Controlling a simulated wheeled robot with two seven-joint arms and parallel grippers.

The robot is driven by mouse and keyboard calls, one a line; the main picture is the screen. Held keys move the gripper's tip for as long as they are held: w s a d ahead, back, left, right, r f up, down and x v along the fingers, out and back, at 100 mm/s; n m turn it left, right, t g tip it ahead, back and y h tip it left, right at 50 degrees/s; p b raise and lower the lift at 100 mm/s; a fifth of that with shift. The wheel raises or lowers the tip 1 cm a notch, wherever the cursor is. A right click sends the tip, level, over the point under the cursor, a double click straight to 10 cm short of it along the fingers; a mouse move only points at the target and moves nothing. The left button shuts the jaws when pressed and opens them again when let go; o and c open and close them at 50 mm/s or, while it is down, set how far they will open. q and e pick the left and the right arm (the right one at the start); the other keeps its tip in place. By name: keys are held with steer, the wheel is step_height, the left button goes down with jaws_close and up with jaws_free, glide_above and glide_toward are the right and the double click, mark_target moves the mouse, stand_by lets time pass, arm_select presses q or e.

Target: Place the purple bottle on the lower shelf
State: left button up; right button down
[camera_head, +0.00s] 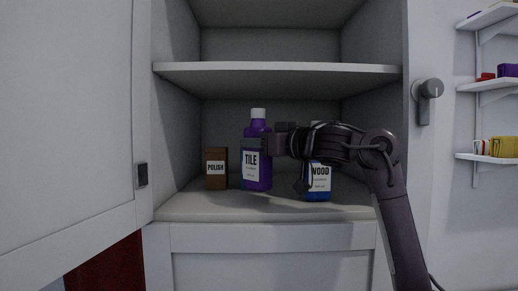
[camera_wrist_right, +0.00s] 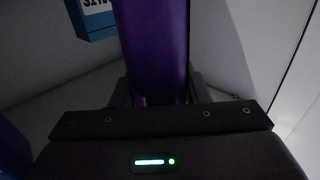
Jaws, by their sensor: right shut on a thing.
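The purple bottle (camera_head: 257,165) has a white cap and a label reading TILE. It is upright at the lower shelf (camera_head: 200,208), between a brown box and a blue bottle. My right gripper (camera_head: 268,144) reaches in from the right and is shut on the purple bottle's upper body. In the right wrist view the purple bottle (camera_wrist_right: 153,45) stands between the fingers. Whether its base touches the shelf I cannot tell for sure. My left gripper is not in view.
A brown POLISH box (camera_head: 216,168) stands left of the purple bottle. A blue WOOD bottle (camera_head: 318,181) stands to the right, partly hidden by my arm. The upper shelf (camera_head: 270,70) is above. An open cabinet door (camera_head: 70,120) is at left; wall shelves (camera_head: 485,86) hold small items.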

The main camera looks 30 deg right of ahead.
mark_target(257, 169)
steer(key=shift+w+f, duration=0.15)
steer(key=shift+f, duration=0.75)
steer(key=shift+f+p, duration=0.2)
steer(key=shift+p, duration=0.1)
steer(key=shift+f, duration=0.2)
steer(key=c, duration=0.8)
jaws_free()
steer(key=shift+f, duration=0.1)
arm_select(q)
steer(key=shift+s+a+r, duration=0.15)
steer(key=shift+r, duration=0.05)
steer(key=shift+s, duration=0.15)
